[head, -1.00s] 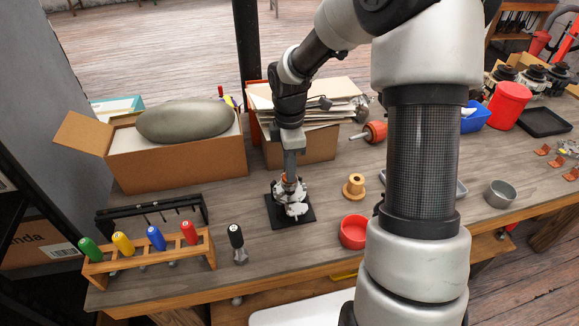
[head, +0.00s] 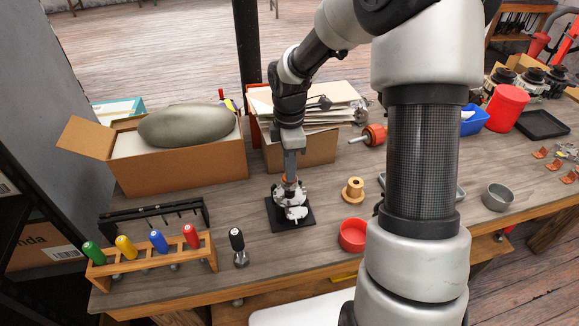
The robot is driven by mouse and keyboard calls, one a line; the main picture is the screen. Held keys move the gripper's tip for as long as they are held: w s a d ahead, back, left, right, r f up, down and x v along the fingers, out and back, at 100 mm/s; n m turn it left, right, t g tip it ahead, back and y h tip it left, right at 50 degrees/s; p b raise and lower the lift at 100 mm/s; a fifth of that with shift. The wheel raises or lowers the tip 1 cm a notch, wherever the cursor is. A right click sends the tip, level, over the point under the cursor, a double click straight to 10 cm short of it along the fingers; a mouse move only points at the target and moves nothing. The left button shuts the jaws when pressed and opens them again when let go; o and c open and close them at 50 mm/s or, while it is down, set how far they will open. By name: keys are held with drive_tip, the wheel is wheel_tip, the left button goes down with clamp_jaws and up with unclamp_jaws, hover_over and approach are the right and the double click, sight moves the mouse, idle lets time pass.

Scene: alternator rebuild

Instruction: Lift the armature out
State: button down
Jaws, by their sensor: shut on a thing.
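The alternator housing (head: 293,211) is a pale metal part standing on a black square plate (head: 273,217) on the bench. My gripper (head: 290,177) points straight down over the housing. It is shut on the armature (head: 289,186), of which only a little orange-brown shows between the fingers and the housing. The armature's lower part is hidden, so I cannot tell how deep it sits in the housing.
A wooden rack (head: 150,261) with colored-handled tools and a black-handled tool (head: 238,245) stand to the left. A copper-colored spool (head: 354,190) and a red bowl (head: 353,233) are to the right. Cardboard boxes (head: 180,163) stand behind.

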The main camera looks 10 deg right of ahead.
drive_tip(key=shift+r+p, duration=0.8)
drive_tip(key=shift+r, duration=0.3)
drive_tip(key=shift+r, duration=0.15)
drive_tip(key=shift+r+p, duration=0.9)
drive_tip(key=shift+p, duration=0.05)
